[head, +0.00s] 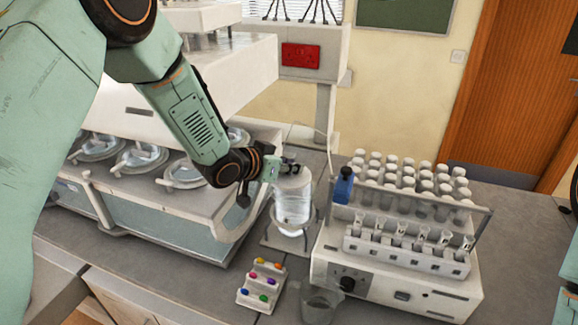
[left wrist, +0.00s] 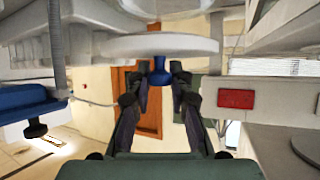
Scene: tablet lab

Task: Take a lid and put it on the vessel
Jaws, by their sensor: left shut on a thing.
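A clear glass vessel (head: 293,205) stands upright on a small stand beside the white tube machine in the head view. My left gripper (head: 288,168) is at the top of this vessel. In the left wrist view, my left gripper (left wrist: 160,82) is shut on the blue knob of a lid, whose pale round disc (left wrist: 160,46) is seen nearly edge-on. The lid is at the vessel's mouth, but I cannot tell whether it rests on the rim or is just above it. The knob is mostly hidden by the fingers in the head view. My right gripper is not clearly seen.
A bath with round lids (head: 140,158) is at left. A rack of colored pieces (head: 262,283) and a glass beaker (head: 319,305) are in front.

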